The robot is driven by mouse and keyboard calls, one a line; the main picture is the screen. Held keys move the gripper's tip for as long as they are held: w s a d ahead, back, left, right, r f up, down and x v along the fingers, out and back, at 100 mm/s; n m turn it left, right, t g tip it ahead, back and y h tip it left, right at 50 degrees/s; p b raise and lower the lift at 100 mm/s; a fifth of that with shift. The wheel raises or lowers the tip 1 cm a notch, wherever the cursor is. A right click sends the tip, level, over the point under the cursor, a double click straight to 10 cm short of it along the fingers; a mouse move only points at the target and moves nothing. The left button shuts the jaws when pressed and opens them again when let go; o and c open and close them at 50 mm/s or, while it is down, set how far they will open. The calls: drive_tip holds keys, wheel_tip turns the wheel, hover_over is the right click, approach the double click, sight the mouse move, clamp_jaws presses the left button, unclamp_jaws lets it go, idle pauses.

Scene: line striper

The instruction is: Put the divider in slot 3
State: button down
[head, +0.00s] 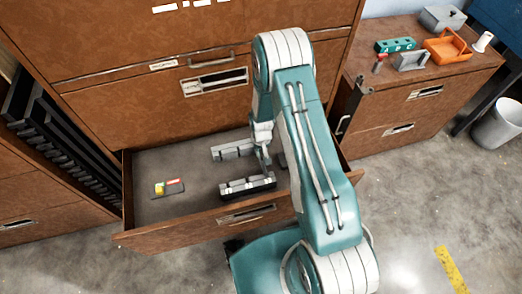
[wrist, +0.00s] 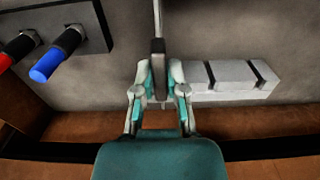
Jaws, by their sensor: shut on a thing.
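My gripper (wrist: 158,82) is shut on a thin piece with a dark lower part and a pale upright edge, seen almost edge-on, which looks like the divider (wrist: 157,48). In the head view my gripper (head: 264,150) is inside the open drawer, just behind the front slotted block (head: 247,187), which has small pale labels on its front. A second grey block (head: 232,150) lies farther back. In the wrist view a grey block with dark slots (wrist: 232,76) is right of my fingers. The slot numbers are too small to read.
The open drawer (head: 190,232) has a raised front wall. A small plate with yellow and red parts (head: 168,188) lies at its left. In the wrist view a dark plate (wrist: 92,20) carries red- and blue-tipped pegs. A side cabinet (head: 400,95) holds an orange tray (head: 447,47).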

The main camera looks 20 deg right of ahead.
drive_tip(key=shift+f, duration=0.25)
drive_tip(key=c, duration=0.6)
unclamp_jaws()
drive_tip(key=o, duration=0.3)
drive_tip(key=shift+r, duration=3.45)
